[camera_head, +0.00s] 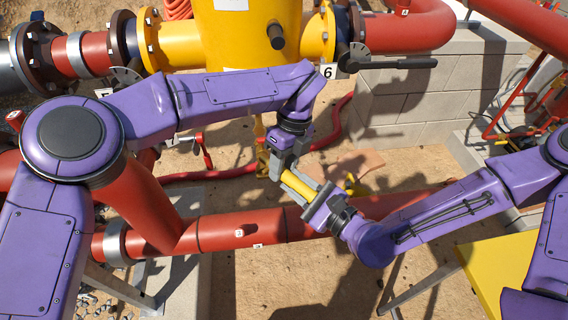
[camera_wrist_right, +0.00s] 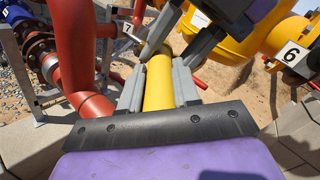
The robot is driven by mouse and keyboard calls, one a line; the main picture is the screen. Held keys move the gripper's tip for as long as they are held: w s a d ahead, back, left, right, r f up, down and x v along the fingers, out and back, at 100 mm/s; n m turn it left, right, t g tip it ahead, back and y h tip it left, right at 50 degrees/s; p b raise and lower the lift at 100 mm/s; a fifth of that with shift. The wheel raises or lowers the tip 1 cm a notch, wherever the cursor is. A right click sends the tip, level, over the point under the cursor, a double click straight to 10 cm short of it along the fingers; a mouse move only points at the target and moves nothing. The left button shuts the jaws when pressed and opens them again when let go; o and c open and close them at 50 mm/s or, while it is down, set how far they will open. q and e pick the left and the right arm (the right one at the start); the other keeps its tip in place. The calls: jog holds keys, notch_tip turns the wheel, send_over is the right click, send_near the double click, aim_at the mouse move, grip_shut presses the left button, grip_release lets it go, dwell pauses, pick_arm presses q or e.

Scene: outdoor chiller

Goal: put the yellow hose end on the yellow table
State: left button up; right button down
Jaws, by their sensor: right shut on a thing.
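The yellow hose end (camera_head: 298,186) is a short yellow cylinder held in the air between my two grippers. My right gripper (camera_head: 314,202) is shut on its lower right end. In the right wrist view the yellow hose end (camera_wrist_right: 158,85) lies between the grey fingers of my right gripper (camera_wrist_right: 157,88). My left gripper (camera_head: 274,168) is at the other end, its fingers apart on either side of the tip; whether they touch it is unclear. The yellow table (camera_head: 490,262) is at the lower right, partly hidden by my right arm.
A large red pipe (camera_head: 240,230) runs low behind and below the grippers. A yellow tank (camera_head: 248,30) with flanged pipes stands at the back. A grey block wall (camera_head: 425,95) is at the back right. Sandy ground is open at the bottom middle.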

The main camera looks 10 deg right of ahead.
pick_arm(q)
jog(key=shift+d, duration=0.1)
grip_shut()
pick_arm(e)
jog(key=shift+s+a+r, duration=0.1)
jog(key=shift+s+a, duration=0.1)
jog(key=shift+a, duration=0.05)
jog(key=c, duration=0.9)
grip_release()
jog(key=shift+o, duration=0.8)
